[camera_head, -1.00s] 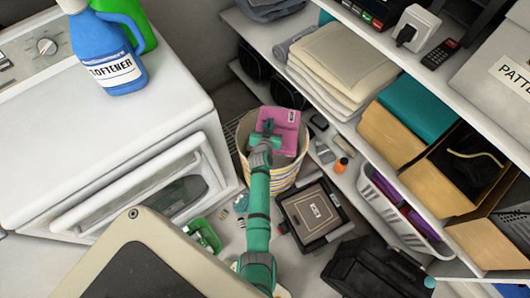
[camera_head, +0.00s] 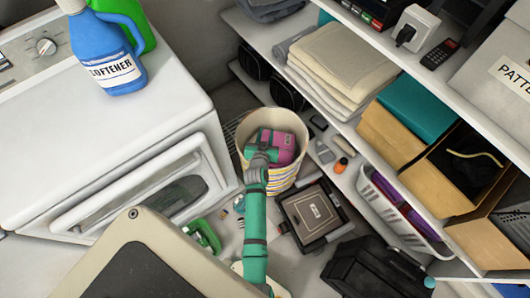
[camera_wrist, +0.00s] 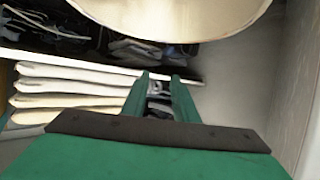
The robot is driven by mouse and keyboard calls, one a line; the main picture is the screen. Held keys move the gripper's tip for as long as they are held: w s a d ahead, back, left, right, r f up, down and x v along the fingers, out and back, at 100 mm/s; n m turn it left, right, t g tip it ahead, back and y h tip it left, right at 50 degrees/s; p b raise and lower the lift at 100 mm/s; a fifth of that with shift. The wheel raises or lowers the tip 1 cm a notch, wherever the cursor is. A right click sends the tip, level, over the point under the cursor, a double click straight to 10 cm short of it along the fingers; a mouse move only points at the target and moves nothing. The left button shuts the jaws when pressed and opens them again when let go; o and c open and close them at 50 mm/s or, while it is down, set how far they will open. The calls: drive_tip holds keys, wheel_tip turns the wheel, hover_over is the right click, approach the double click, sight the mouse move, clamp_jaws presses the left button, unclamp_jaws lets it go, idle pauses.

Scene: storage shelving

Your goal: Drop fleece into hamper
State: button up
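The fleece (camera_head: 284,151) is a folded pink piece with a pale label. It sits inside the hamper in the head view, below the rim. The hamper (camera_head: 285,182) is a round, cream basket with striped sides on the floor, and its pale rim also shows at the top of the wrist view (camera_wrist: 170,20). My gripper (camera_head: 266,138) is over the hamper's opening, beside the fleece and covering part of it. In the wrist view, my green fingers (camera_wrist: 160,78) stand apart with nothing visible between them. The fleece is not seen in that view.
A white washer (camera_head: 90,130) stands left of the hamper, with a blue softener bottle (camera_head: 105,50) on top. Shelves on the right hold folded towels (camera_head: 340,62) and a white basket (camera_head: 395,215). A dark framed box (camera_head: 313,213) and black case (camera_head: 375,275) crowd the floor.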

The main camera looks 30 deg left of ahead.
drive_tip(key=shift+v, duration=1.45)
drive_tip(key=shift+w, duration=0.1)
drive_tip(key=shift+d, duration=0.1)
